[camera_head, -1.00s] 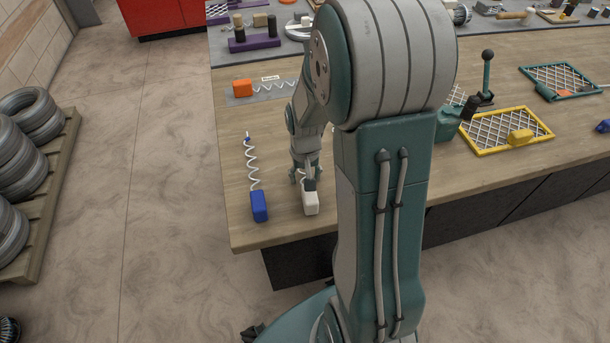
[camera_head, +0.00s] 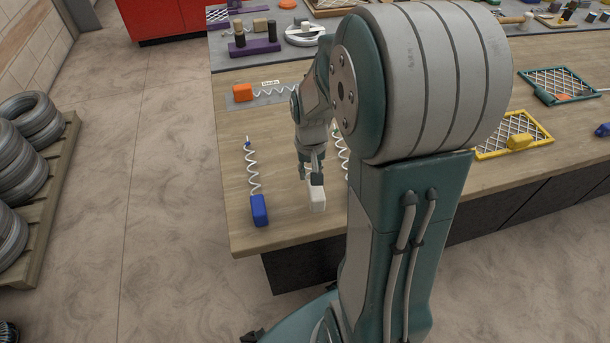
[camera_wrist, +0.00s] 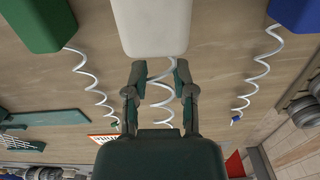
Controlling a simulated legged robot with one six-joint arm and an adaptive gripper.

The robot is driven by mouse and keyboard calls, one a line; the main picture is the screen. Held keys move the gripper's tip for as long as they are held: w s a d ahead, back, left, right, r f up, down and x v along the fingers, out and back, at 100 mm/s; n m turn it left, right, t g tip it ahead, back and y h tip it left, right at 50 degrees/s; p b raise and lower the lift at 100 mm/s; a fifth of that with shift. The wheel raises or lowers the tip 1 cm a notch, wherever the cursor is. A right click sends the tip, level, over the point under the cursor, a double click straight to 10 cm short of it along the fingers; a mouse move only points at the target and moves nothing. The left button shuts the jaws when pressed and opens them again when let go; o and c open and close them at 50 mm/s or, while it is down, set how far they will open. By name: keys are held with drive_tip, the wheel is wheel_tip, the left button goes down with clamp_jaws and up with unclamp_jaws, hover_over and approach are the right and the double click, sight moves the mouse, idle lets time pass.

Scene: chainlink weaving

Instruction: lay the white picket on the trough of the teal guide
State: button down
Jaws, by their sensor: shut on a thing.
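The white picket has a white block (camera_head: 317,195) at its near end, and its wire coil shows in the wrist view (camera_wrist: 160,95). My gripper (camera_head: 312,165) is shut on this picket, its fingers (camera_wrist: 159,80) on both sides of the coil just beyond the block. The picket is over the table's near left part; a small lift is likely, but its height is hard to tell. A teal bar (camera_wrist: 45,118), possibly the teal guide, lies at the left of the wrist view. In the head view my arm hides that area.
A blue-block picket (camera_head: 259,210) lies left of the white one. A green-block picket (camera_wrist: 35,25) lies on its other side, its coil partly showing in the head view (camera_head: 343,153). An orange-block piece (camera_head: 243,92) is farther back. Yellow (camera_head: 515,136) and teal (camera_head: 559,84) mesh frames lie right.

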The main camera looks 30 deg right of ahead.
drive_tip(key=s+d+r, duration=0.4)
drive_tip(key=s+r, duration=0.4)
drive_tip(key=s, duration=0.3)
drive_tip(key=shift+s+d, duration=0.4)
